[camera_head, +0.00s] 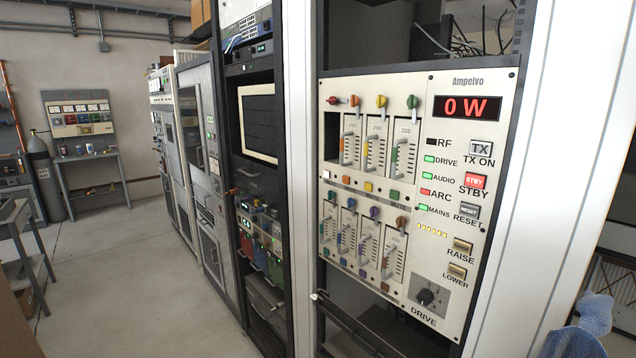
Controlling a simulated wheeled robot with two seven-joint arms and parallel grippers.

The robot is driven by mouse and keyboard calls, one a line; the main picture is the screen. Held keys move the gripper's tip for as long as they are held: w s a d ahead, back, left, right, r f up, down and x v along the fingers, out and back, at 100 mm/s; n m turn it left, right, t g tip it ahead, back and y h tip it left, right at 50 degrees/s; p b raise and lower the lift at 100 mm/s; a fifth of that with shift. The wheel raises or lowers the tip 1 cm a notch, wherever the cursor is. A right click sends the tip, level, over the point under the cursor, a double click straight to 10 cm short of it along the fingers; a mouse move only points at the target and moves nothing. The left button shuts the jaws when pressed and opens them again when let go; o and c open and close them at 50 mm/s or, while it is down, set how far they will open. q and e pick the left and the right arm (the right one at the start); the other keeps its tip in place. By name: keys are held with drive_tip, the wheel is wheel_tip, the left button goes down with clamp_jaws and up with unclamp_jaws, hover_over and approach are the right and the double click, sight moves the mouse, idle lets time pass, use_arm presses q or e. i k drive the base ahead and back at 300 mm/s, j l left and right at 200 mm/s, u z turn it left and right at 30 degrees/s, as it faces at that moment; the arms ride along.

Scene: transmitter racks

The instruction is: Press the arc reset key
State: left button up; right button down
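The reset key (468,210) is a small grey key marked RESET on the right side of the cream Ampelvo panel (440,130). It sits below the red-lit STBY key (474,181) and above the RAISE key (462,245). The ARC lamp (425,192) to its left is lit red. The RF lamp (431,142) is dark, and the DRIVE, AUDIO and MAINS lamps are green. The red display (466,107) reads 0 W. Neither of my grippers shows, and nothing covers the reset key.
A blue mottled shape (590,322) is at the bottom right; I cannot tell what it is. A white rack post (545,150) stands right of the panel. Open floor (120,280) lies at the left.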

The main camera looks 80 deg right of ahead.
sight(466, 209)
drive_tip(key=z, duration=3.15)
